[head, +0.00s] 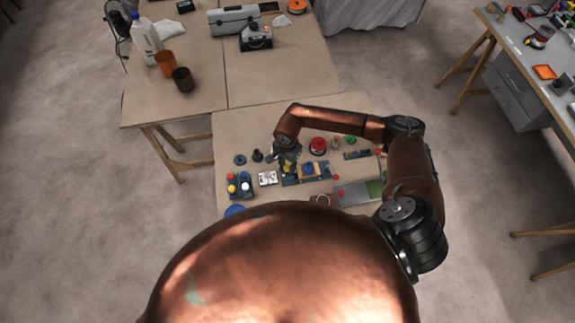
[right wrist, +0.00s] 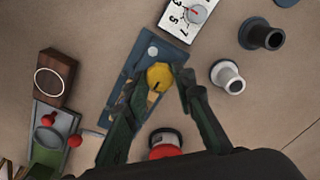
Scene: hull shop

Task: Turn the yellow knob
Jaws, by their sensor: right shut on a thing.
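The yellow knob (right wrist: 159,76) sits on a blue plate (right wrist: 150,47) and shows between my right gripper's fingertips in the right wrist view. My right gripper (right wrist: 157,82) has one finger on either side of the knob and is shut on it. A dark line marks the knob's face. In the head view my right gripper (head: 287,163) reaches down over the blue plate (head: 318,177), and the knob is mostly hidden beneath it. My left gripper is not in view.
A white numbered dial (right wrist: 188,16) and a grey knob (right wrist: 228,77) stand near the plate. A red button (right wrist: 165,146) lies close behind the fingers. A wooden block with a white ring (right wrist: 50,80) and a red-balled lever box (right wrist: 58,122) are at left.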

